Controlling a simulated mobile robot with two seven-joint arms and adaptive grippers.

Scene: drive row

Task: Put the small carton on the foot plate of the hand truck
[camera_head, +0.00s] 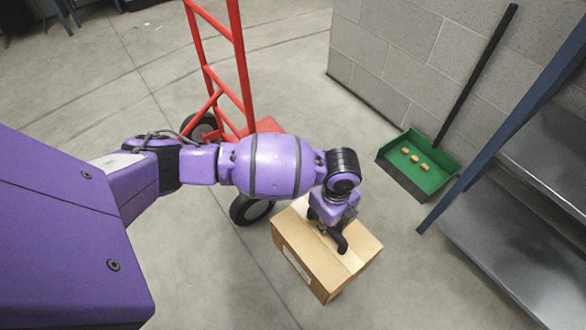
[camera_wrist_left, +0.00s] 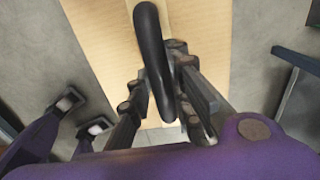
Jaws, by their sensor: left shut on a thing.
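The small carton (camera_head: 301,250) is a brown cardboard box below my left gripper in the head view, and its top fills much of the left wrist view (camera_wrist_left: 105,40). A black handle (camera_wrist_left: 152,60) stands up from its top. My left gripper (camera_head: 333,226) is shut on this handle. I cannot tell whether the carton touches the floor. The red hand truck (camera_head: 243,72) stands upright behind my left arm, with black wheels. A part of its red foot plate (camera_head: 268,126) shows above the arm; the rest is hidden.
A green dustpan (camera_head: 436,171) with a long black handle and several small orange pieces lies by the block wall (camera_head: 395,50). A grey metal shelf (camera_head: 510,235) with blue posts stands at the right. Open concrete floor lies around the carton.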

